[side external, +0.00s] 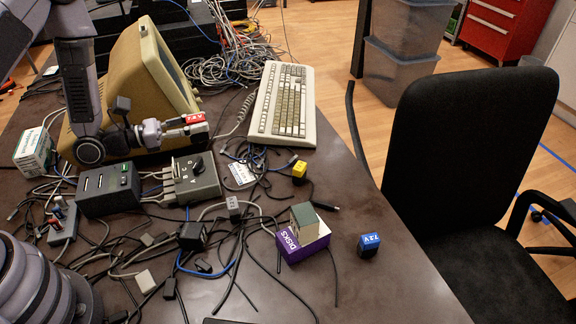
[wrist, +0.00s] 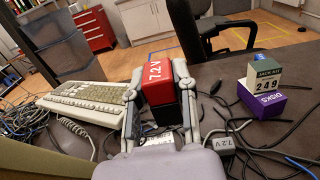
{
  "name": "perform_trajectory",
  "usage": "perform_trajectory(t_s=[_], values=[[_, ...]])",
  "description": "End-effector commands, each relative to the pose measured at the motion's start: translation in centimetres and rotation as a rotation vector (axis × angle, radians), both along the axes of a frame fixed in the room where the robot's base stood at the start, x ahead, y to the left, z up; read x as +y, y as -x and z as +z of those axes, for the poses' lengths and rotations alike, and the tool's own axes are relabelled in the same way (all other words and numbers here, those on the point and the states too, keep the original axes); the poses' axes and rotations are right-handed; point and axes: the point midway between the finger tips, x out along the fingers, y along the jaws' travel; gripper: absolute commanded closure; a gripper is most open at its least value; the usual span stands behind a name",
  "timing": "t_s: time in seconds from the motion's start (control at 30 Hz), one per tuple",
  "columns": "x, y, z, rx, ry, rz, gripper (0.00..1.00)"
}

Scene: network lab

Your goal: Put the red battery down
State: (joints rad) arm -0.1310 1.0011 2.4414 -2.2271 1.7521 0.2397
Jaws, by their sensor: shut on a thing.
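The red battery (wrist: 156,84), a block with a red top marked 7.2V and a black lower part, is between the two fingers of my gripper (wrist: 157,88) in the wrist view. The fingers are shut on its sides. In the side view my gripper (side external: 186,129) reaches out to the right with the red battery (side external: 196,118) at its end. It is held above the table, in front of the beige monitor and behind the switch box. The battery's underside is hidden in the wrist view.
A yellow battery (side external: 299,170), a blue battery (side external: 369,246) and a grey battery (side external: 233,207) stand on the dark table (side external: 400,295). A keyboard (side external: 282,105), a switch box (side external: 190,181) and a purple DISKS box (side external: 303,243) stand nearby. Cables clutter the middle; the right front is clear.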

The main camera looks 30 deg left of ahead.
Motion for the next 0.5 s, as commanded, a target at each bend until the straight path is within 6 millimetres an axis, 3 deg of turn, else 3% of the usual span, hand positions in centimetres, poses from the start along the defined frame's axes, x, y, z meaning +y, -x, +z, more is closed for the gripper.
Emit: perform_trajectory(t_s=[0.03,0.2,0.3,0.5], values=[[-3.1,1.1,-0.7,0.003,0.000,-0.086,1.00],[-11.6,5.9,-2.5,0.002,-0.001,-0.339,1.00],[-15.7,9.5,-3.5,0.003,0.000,-0.482,1.00],[-21.0,16.0,-4.9,0.001,0.004,-0.705,1.00]])
